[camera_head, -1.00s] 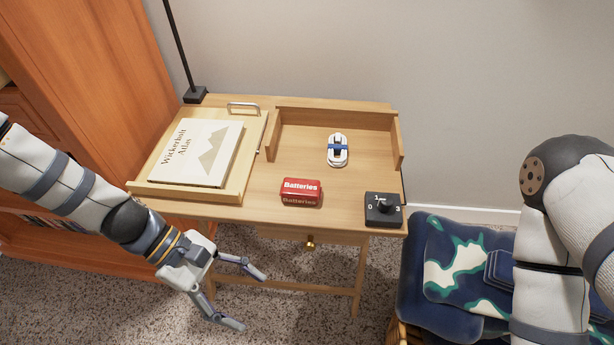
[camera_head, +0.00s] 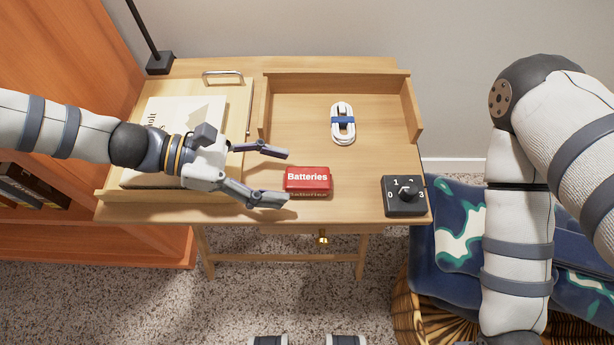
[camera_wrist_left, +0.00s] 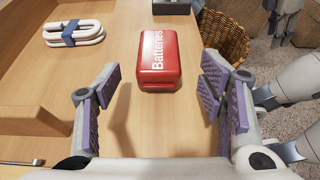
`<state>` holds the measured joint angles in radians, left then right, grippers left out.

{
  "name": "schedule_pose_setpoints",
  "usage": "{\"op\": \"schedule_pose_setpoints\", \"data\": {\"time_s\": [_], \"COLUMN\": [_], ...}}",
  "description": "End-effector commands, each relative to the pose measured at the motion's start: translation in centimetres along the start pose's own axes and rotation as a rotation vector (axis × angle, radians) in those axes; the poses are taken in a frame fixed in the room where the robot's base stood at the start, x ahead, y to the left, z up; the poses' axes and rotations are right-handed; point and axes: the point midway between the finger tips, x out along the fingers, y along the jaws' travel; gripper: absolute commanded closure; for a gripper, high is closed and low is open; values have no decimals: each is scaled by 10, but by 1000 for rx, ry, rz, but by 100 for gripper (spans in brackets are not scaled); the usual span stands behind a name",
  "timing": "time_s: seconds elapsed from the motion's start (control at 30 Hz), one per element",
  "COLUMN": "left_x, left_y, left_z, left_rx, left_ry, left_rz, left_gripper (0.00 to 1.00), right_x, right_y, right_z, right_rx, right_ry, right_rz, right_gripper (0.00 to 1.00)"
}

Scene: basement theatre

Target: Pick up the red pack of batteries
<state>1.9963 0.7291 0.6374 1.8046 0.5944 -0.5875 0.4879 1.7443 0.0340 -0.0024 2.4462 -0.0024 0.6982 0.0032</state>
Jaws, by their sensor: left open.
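The red pack of batteries (camera_head: 307,179) lies on the wooden desk near its front edge, with white "Batteries" lettering. My left gripper (camera_head: 275,175) is open just to the left of the pack in the head view, its fingers pointing at it. In the left wrist view the red pack (camera_wrist_left: 160,58) lies ahead of the open fingers (camera_wrist_left: 158,95), roughly centred between them, and nothing is held. My right arm shows at the right of the head view, but its gripper is not clearly visible.
A black dial box (camera_head: 404,196) sits right of the pack. A white cable bundle (camera_head: 342,123) lies behind it. A book (camera_head: 200,112), partly hidden by my left arm, rests on a sloped stand. A wicker basket (camera_head: 406,310) with blue cloth stands at the right.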

Motion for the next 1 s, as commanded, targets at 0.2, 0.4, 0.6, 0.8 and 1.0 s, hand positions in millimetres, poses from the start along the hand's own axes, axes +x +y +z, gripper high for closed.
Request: {"op": "schedule_pose_setpoints", "data": {"time_s": [0.2,0.4,0.6,0.8,1.0], "left_x": [25,24,24,24,20], "left_y": [0,1,1,1,2], "left_z": [0,0,0,1,10], "left_rx": [1,2,1,2,5], "left_ry": [1,1,1,1,0], "left_rz": [0,1,1,1,3], "left_gripper": [37,43,89,94,94], "right_x": [1,1,1,1,-2], "right_y": [0,0,0,0,0], "right_z": [0,0,0,0,-1], "right_rx": [0,0,0,0,0], "right_ry": [-1,-1,-1,-1,6], "right_rz": [0,0,0,0,0], "right_gripper": [60,60,60,60,60]}}
